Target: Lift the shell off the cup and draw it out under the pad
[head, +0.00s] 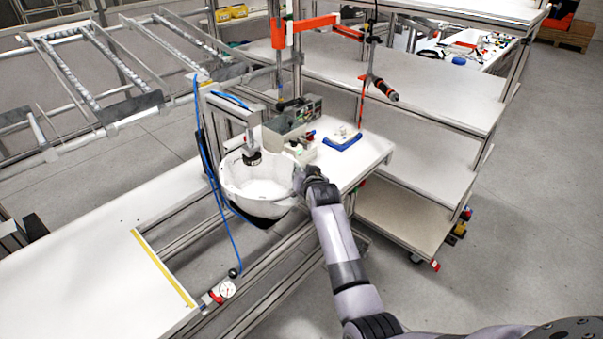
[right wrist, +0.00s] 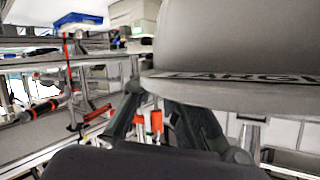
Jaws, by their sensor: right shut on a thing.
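The white shell (head: 262,190) sits open side up, like a bowl, at the press frame. The dark pad (head: 252,158) hangs from the frame over the shell's opening. My right gripper (head: 308,178) is at the shell's right rim and shut on it. In the right wrist view the shell (right wrist: 235,40) fills the upper right, with lettering along its edge, and my right gripper's dark fingers (right wrist: 165,115) are at that edge. The cup is hidden below the shell, so I cannot tell whether they touch. My left gripper is not in view.
The press's metal frame (head: 225,107) stands close behind and left of the shell. A control box (head: 293,115) and a blue tray (head: 342,141) are on the white table behind. A blue hose (head: 208,165) hangs at the left.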

